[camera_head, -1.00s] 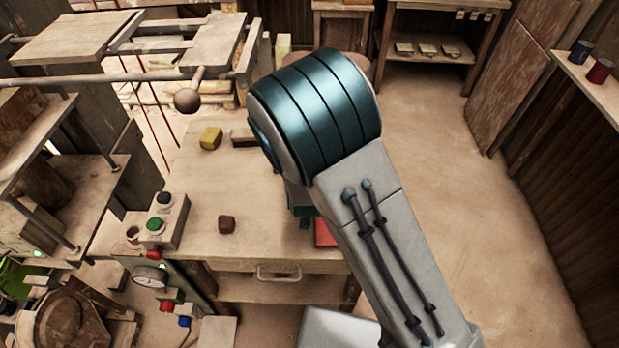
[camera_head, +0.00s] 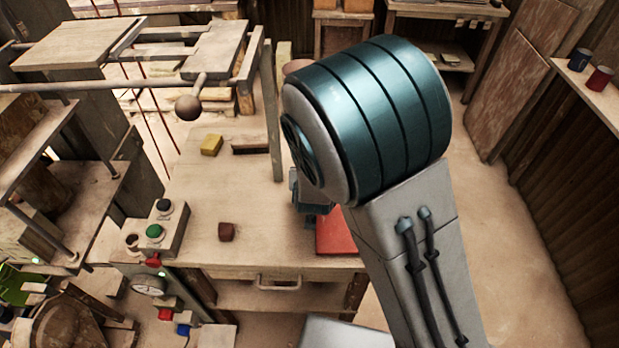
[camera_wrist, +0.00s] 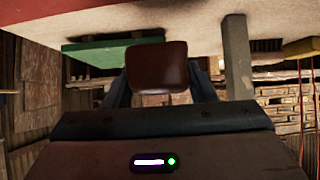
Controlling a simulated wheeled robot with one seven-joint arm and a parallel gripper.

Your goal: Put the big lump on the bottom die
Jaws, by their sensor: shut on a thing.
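My gripper (camera_wrist: 160,88) is shut on a dark red-brown lump (camera_wrist: 157,68) in the wrist view, with a finger at either side of it. The lump appears clear of the table. In the head view my arm hides the held lump and the fingertips. A smaller-looking brown lump (camera_head: 226,231) lies on the table, left of my arm. The press (camera_head: 60,170) stands at the left, with plates and upright rods. I cannot clearly make out the bottom die.
The wooden table (camera_head: 260,185) holds a yellow block (camera_head: 211,144), a dark brush-like bar (camera_head: 250,148) and a red mat (camera_head: 335,235). A control box (camera_head: 160,228) with buttons stands at its left edge. A lever's ball knob (camera_head: 188,107) juts over the table's back left.

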